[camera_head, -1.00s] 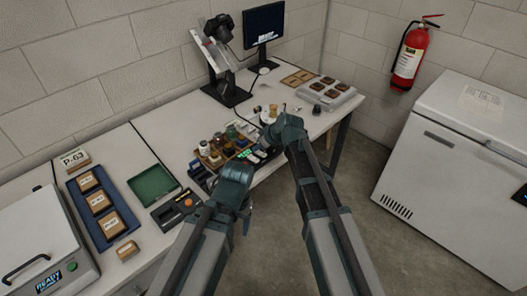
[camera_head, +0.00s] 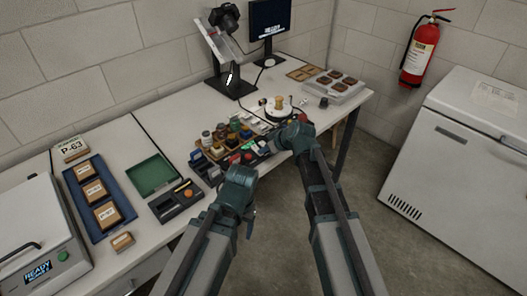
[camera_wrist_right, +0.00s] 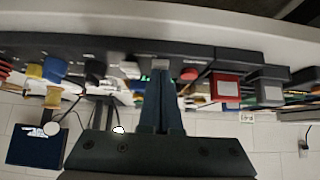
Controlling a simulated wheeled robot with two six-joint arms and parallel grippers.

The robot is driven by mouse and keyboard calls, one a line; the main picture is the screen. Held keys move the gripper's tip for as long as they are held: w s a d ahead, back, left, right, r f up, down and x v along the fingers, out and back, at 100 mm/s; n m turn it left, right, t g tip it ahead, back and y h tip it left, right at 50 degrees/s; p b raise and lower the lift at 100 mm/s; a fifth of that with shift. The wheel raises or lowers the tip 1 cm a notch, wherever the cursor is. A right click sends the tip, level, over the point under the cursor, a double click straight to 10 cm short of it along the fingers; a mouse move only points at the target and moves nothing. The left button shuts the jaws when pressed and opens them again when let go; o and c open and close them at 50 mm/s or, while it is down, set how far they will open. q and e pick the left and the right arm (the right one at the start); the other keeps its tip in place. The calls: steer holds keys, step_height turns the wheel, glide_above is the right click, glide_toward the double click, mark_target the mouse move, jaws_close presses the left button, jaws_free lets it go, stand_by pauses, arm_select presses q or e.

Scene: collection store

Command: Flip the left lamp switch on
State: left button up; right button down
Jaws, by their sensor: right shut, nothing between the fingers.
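A dark switch panel (camera_wrist_right: 215,57) spans the wrist view, with a grey switch (camera_wrist_right: 160,62), small green lights, a red knob (camera_wrist_right: 188,73) and a red block-shaped part (camera_wrist_right: 227,86). Which part is the left lamp switch I cannot tell. My right gripper (camera_wrist_right: 160,78) is shut and empty, its fingertips close to the grey switch; contact is unclear. In the head view my right gripper (camera_head: 274,147) is at the table's front edge and partly hides the panel. My left gripper (camera_head: 240,176) hangs in front of the table; its fingers are not clear.
Small jars and coloured parts (camera_head: 222,140) crowd the table left of the right gripper. A dark box with an orange button (camera_head: 188,193), a green tray (camera_head: 152,176) and a blue tray (camera_head: 70,200) lie further left. A white chest (camera_head: 470,150) stands right, beyond open floor.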

steer(key=shift+r+p, duration=0.9)
steer(key=shift+p, duration=0.05)
steer(key=shift+r+p, duration=0.85)
steer(key=p+v, duration=0.8)
steer(key=v, duration=0.3)
steer(key=shift+s+d, duration=0.35)
steer(key=shift+s, duration=0.1)
